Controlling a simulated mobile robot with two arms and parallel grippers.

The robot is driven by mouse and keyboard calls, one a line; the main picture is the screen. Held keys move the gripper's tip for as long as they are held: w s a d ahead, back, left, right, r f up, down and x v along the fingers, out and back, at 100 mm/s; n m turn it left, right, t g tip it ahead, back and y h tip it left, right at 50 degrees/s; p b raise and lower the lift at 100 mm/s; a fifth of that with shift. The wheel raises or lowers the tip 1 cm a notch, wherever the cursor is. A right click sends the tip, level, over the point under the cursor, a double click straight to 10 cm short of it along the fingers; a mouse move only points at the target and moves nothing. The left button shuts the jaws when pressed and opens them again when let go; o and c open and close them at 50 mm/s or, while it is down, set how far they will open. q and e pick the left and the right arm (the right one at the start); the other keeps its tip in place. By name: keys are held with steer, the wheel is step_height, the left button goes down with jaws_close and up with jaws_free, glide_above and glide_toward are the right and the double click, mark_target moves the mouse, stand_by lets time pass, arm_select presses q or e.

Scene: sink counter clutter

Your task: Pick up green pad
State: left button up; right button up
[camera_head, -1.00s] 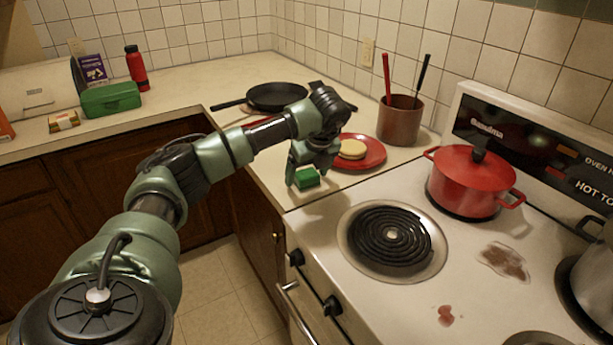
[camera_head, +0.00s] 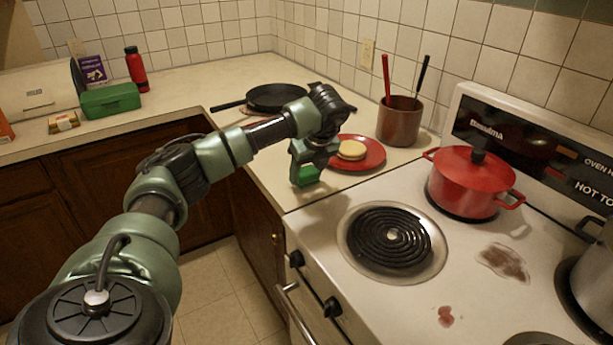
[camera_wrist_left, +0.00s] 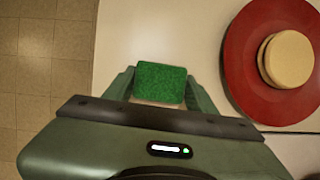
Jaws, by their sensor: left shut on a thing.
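The green pad (camera_head: 306,175) is a small block at the counter's edge, left of the stove. My left gripper (camera_head: 304,170) reaches down over it and is shut on it. In the left wrist view the pad (camera_wrist_left: 161,83) sits between the two fingers of my left gripper (camera_wrist_left: 162,88), its textured green top facing the camera. The frames do not clearly show whether the pad touches the counter. My right gripper is not in view.
A red plate (camera_head: 374,161) with a round tan item (camera_head: 351,150) lies close to the right of my gripper. A black pan (camera_head: 276,97) is behind it. The stove with a red pot (camera_head: 474,180) is to the right. The counter edge drops to floor at left.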

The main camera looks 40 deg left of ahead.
arm_select(q)
step_height(320, 180, up, 13)
step_height(320, 180, up, 6)
steer(key=p, duration=0.1)
glide_above(307, 171)
stand_by(0.3)
